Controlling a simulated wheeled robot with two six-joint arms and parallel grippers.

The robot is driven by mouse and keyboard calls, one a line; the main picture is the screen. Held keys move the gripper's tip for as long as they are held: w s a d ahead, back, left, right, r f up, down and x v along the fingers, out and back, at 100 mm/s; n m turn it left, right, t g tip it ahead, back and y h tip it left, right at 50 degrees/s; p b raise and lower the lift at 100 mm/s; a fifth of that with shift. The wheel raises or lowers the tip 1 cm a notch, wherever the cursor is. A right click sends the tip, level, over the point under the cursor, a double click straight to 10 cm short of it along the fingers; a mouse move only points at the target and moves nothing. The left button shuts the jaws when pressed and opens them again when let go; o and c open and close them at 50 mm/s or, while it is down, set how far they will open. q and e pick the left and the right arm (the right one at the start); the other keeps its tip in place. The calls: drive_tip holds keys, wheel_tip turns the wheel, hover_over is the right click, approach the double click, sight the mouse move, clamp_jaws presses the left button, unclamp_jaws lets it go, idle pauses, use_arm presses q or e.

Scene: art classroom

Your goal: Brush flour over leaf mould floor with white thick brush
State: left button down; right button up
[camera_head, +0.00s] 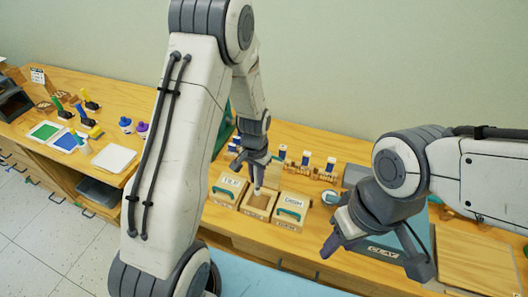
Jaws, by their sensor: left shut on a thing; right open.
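My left gripper (258,161) points down over the middle of three wooden box moulds and is shut on the white brush (258,186). Only a small pale part of the brush shows below the fingers; its tip is at or just over the middle mould (260,204). I cannot tell whether it touches the mould floor. A left mould (225,197) and a right mould (289,214) stand beside it, with green handles and small labels too blurred to read surely. Flour cannot be made out.
Several small blue-and-white containers (306,160) stand behind the moulds. Paint trays (44,131), a white tray (114,158), brushes in stands and paint bottles (125,123) are on the left counter. A light-blue surface (245,278) lies in front. My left arm hides part of the counter.

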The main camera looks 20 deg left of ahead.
use_arm(q)
wheel_tip(320, 180, down, 8)
drive_tip(key=w+m+b, duration=0.1)
drive_tip(key=w+b, duration=0.1)
drive_tip(key=b, duration=0.5)
drive_tip(key=shift+r+m, duration=0.2)
drive_tip(key=shift+m, duration=0.1)
use_arm(e)
drive_tip(key=shift+f, duration=2.85)
use_arm(q)
drive_tip(key=shift+a+f+b, duration=0.1)
drive_tip(key=shift+f+b, duration=0.35)
drive_tip(key=shift+f, duration=0.15)
use_arm(e)
drive_tip(key=shift+s+f, duration=0.1)
drive_tip(key=shift+f, duration=0.25)
use_arm(q)
drive_tip(key=shift+a+r, duration=0.1)
drive_tip(key=shift+a, duration=0.15)
use_arm(e)
drive_tip(key=shift+r, duration=0.15)
use_arm(q)
drive_tip(key=shift+a, duration=0.5)
drive_tip(key=shift+d, duration=0.25)
use_arm(e)
drive_tip(key=shift+r, duration=0.1)
use_arm(q)
drive_tip(key=shift+d, duration=0.3)
drive_tip(key=shift+d+p, duration=0.1)
drive_tip(key=shift+p, duration=0.2)
